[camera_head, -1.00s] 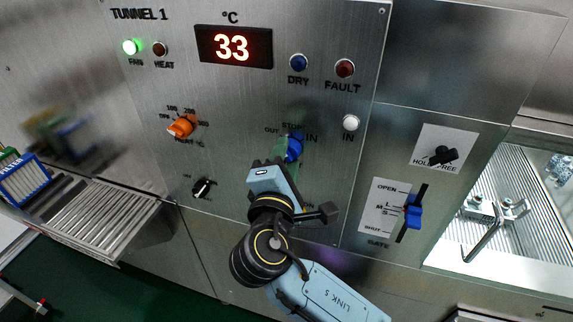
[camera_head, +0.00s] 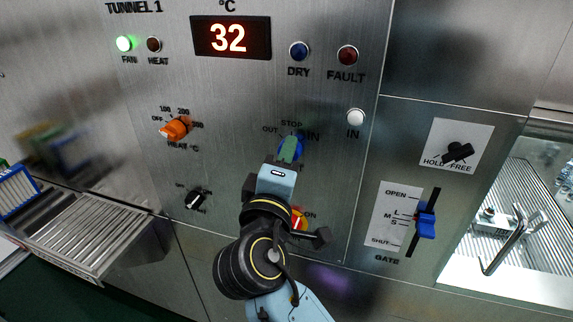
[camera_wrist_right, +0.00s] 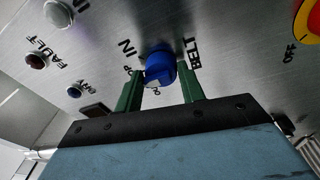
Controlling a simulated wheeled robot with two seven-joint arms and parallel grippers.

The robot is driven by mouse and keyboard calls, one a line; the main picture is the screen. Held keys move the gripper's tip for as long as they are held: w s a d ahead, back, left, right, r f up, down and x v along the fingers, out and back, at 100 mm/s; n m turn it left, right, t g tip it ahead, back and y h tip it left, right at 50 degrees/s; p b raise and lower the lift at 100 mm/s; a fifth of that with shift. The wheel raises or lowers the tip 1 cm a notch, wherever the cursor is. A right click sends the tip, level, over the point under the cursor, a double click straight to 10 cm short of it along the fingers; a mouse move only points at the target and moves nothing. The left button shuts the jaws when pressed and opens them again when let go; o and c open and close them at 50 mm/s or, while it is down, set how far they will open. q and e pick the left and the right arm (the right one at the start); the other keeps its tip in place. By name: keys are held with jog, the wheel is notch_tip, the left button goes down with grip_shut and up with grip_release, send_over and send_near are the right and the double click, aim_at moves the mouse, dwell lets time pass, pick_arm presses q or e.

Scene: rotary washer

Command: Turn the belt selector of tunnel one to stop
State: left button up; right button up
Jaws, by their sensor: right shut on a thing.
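The blue belt selector (camera_head: 297,150) is a round knob on the steel Tunnel 1 panel, under the labels OUT, STOP and IN. My right gripper (camera_head: 289,148) reaches up to it from below and partly covers it. In the right wrist view, the blue selector (camera_wrist_right: 160,66) sits between the two green fingers of my right gripper (camera_wrist_right: 161,84), which is shut on it. A BELT label is beside it. I cannot tell exactly which label the knob points to. My left gripper is not in view.
An orange heat knob (camera_head: 176,128) and a small black knob (camera_head: 197,200) are left of my right arm. A red-and-yellow switch (camera_head: 299,219) is partly behind my wrist. The blue gate lever (camera_head: 426,226) is to the right. A white IN button (camera_head: 356,117) is above right.

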jog(key=shift+f, duration=0.35)
jog(key=o, duration=0.9)
jog(key=shift+a, duration=0.1)
jog(key=shift+r, duration=0.15)
jog(key=shift+s, duration=0.1)
